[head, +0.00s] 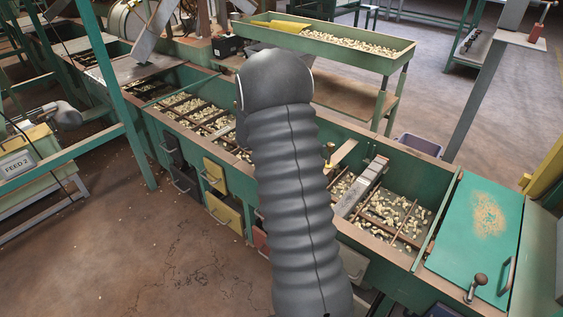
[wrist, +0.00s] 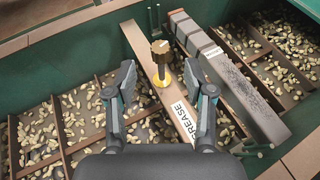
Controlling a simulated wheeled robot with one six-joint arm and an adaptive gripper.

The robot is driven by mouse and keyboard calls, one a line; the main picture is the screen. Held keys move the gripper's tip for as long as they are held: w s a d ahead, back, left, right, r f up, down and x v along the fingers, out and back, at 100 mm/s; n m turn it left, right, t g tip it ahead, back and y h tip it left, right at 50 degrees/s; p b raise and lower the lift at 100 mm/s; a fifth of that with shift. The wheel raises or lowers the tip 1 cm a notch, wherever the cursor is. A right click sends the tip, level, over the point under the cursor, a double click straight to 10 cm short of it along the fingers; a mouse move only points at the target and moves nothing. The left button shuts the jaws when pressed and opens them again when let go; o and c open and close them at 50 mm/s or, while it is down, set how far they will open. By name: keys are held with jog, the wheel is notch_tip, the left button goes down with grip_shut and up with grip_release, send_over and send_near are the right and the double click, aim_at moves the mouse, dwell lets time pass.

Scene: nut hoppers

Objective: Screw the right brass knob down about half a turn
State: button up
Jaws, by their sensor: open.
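In the head view a small brass-coloured piece (head: 328,164) shows just right of my arm. My gripper (wrist: 159,74) is open. Its two fingers are apart, on the left and right of the knob's stem in the picture, with the knob top appearing beyond the fingertips. I see no clear contact. My arm hides the gripper in the head view. Only one brass knob is clear, in the wrist view.
The wooden strip (wrist: 181,112) carries a GREASE label. A long grey bar (wrist: 237,88) lies close on its right. Divided hopper bins (head: 400,206) hold scattered nuts. A green lid (head: 470,226) with a dark handle closes the right end. A nut tray (head: 390,62) stands behind.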

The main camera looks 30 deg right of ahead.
jog(key=s+a+r+m+t+y, duration=0.1)
jog(key=s+a+r+m+y, duration=0.2)
jog(key=a, duration=0.7)
jog(key=s+a+r+m+t+y+b, duration=0.1)
jog(key=s+a+r+m+y, duration=0.2)
jog(key=s+a+r+m, duration=0.2)
jog(key=shift+s+a+r, duration=0.65)
jog(key=shift+s+a, duration=0.8)
jog(key=shift+a, duration=0.9)
